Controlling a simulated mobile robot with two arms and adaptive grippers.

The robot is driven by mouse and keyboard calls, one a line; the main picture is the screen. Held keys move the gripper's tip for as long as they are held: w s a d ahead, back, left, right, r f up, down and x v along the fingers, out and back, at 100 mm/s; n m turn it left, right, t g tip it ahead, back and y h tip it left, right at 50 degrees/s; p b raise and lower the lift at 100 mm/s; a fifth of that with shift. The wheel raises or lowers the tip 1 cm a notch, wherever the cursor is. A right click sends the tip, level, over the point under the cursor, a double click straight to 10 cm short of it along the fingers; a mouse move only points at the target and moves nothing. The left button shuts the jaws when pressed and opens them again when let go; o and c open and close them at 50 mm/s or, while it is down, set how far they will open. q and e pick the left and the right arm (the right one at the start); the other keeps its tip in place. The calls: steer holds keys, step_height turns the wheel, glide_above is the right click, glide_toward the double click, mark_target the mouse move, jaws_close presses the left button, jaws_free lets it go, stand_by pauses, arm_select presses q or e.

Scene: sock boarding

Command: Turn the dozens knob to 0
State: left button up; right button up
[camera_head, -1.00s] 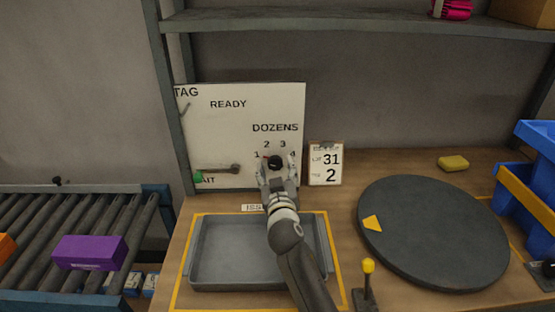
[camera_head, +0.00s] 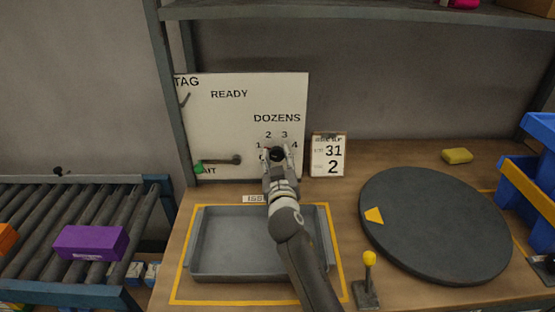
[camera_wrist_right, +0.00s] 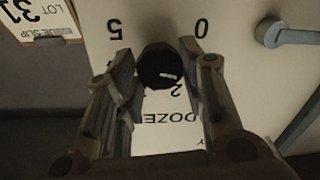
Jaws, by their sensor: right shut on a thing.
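The dozens knob (camera_head: 278,153) is black and round, on the white board (camera_head: 225,125) under the word DOZENS. The digits 1, 2, 3 and 4 show around it in the head view. It also shows in the right wrist view (camera_wrist_right: 158,65), where 5, 0 and 2 are seen upside down. A small white mark on the knob lies on the side by the 2 in that view. My right gripper (camera_head: 279,160) is shut on the knob, one finger on each side. My left gripper is not in view.
A grey tray (camera_head: 197,258) lies below the board. A slip card (camera_head: 328,155) stands right of it, and a lever with a grey arm (camera_head: 222,160) is at its lower left. A dark turntable (camera_head: 435,230) and a yellow-topped lever (camera_head: 369,270) are to the right.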

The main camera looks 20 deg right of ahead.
steer(key=shift+r+n+p, duration=0.15)
steer(key=shift+n+p, duration=0.3)
steer(key=shift+n, duration=0.35)
steer(key=shift+n+p, duration=0.35)
steer(key=shift+n, duration=0.45)
steer(key=n+p, duration=0.1)
steer(key=n, duration=0.2)
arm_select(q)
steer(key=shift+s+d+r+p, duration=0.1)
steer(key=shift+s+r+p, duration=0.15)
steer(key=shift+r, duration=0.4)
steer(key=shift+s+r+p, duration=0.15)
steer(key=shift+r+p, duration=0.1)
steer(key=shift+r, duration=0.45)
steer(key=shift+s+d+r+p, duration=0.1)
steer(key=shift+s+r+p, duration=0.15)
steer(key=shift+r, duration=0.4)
arm_select(e)
steer(key=shift+n+g, duration=0.3)
steer(key=shift+n, duration=1.3)
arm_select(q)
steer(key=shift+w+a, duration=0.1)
arm_select(e)
steer(key=o, duration=1)
steer(key=shift+a, duration=0.1)
